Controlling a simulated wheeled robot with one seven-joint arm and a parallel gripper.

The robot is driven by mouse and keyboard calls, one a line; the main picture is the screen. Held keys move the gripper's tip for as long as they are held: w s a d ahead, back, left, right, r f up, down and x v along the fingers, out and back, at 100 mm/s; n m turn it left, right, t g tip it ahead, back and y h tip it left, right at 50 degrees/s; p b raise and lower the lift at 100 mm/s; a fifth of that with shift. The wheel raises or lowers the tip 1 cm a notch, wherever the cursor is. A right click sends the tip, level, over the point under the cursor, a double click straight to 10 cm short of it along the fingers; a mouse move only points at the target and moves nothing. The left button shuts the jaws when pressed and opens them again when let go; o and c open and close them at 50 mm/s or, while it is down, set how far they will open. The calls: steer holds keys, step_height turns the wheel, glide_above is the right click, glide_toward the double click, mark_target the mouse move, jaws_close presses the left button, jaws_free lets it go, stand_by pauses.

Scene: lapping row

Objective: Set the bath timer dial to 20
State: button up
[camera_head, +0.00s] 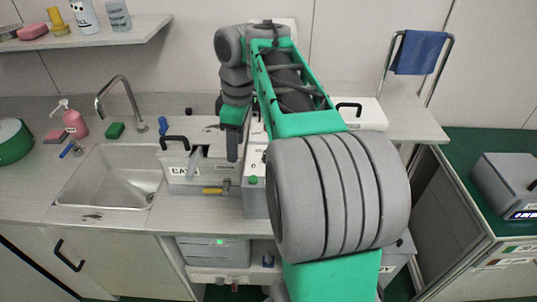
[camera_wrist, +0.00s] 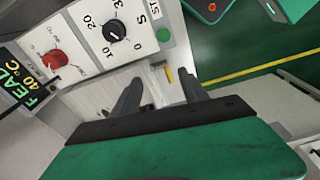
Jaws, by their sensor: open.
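The timer dial (camera_wrist: 115,27) is a black knob on a pale panel (camera_wrist: 77,22) at the top of the wrist view. Printed marks 0, 10, 20 and 30 stand around it. I cannot tell surely which mark its pointer faces. My gripper (camera_wrist: 160,77) is open, its two dark fingers apart and empty, below the dial in the picture and not touching it. In the head view one finger of my gripper (camera_head: 232,145) shows beside the bath unit (camera_head: 254,198); my arm hides the dial and most of that unit.
In the head view a lidded bath (camera_head: 203,170) and a sink (camera_head: 112,175) stand to the left. A towel rail (camera_head: 441,65) stands right.

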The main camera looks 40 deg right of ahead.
steer(key=d+n, duration=0.1)
steer(key=d, duration=0.2)
steer(key=d+n, duration=0.1)
steer(key=d, duration=0.2)
steer(key=d+n+g, duration=0.1)
steer(key=d, duration=0.3)
steer(key=shift+s+r+n+h+b, duration=0.1)
steer(key=shift+n+h+b, duration=0.2)
steer(key=shift+h+b, duration=0.1)
steer(key=shift+d+f+b, duration=0.1)
steer(key=shift+f+b, duration=0.25)
step_height(320, 180, down, 7)
steer(key=b, duration=0.5)
steer(key=shift+r, duration=0.1)
steer(key=shift+c, duration=0.3)
jaws_close()
